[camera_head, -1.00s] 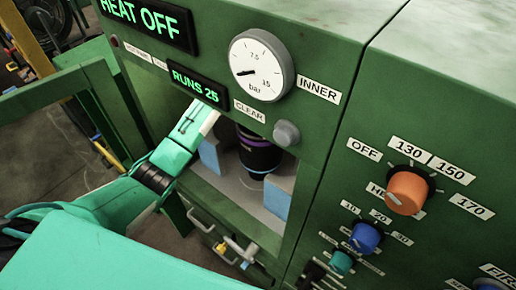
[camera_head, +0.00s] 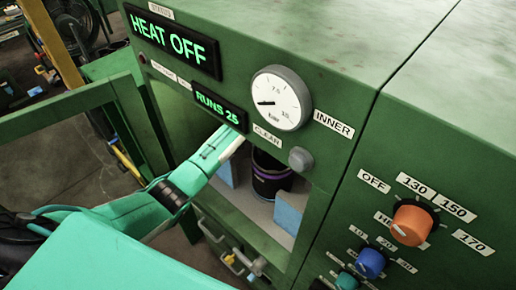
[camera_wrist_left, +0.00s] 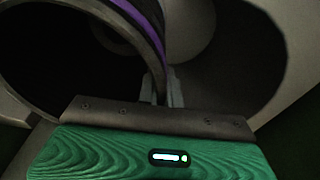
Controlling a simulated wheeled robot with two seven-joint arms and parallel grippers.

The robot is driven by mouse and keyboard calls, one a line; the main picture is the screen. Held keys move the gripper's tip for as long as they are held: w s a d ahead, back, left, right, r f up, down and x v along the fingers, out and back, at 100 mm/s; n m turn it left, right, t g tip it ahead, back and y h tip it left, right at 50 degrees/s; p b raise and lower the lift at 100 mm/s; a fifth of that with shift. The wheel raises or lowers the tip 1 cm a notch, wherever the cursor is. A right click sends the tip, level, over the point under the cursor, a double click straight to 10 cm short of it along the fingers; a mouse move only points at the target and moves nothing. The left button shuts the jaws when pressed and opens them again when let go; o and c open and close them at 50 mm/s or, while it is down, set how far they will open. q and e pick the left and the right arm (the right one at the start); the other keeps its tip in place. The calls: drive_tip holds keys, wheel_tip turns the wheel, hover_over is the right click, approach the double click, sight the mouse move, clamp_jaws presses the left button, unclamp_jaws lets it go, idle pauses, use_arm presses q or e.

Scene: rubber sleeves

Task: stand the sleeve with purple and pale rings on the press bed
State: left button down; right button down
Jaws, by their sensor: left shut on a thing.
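The sleeve (camera_head: 270,181) is dark with a purple ring and shows upright through the opening of the green press, between two blue blocks. Its upper part is hidden by the press front. It is over the grey press bed (camera_head: 258,208); I cannot tell whether its base touches. In the left wrist view the sleeve wall (camera_wrist_left: 152,18) shows close up, with its purple ring and greyish bands. My left gripper (camera_wrist_left: 165,90) is shut on that wall. In the head view my left arm reaches into the opening, and its fingertips are hidden. My right gripper is not in view.
One blue block (camera_head: 289,212) stands right of the sleeve and another blue block (camera_head: 226,172) left of it. The press front carries a gauge (camera_head: 281,98) above the opening and an orange knob (camera_head: 411,224) at the right. A green frame (camera_head: 60,105) stands at left.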

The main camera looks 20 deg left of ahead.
use_arm(q)
drive_tip(key=c, duration=1.9)
unclamp_jaws()
drive_tip(key=shift+f, duration=0.15)
drive_tip(key=o, duration=0.3)
drive_tip(key=shift+o, duration=0.2)
drive_tip(key=r+b, duration=0.1)
drive_tip(key=r, duration=0.3)
drive_tip(key=s+r+b, duration=0.1)
drive_tip(key=r, duration=0.3)
drive_tip(key=r+b, duration=0.1)
drive_tip(key=r, duration=0.3)
drive_tip(key=shift+s+a+r, duration=0.2)
drive_tip(key=shift+a, duration=0.05)
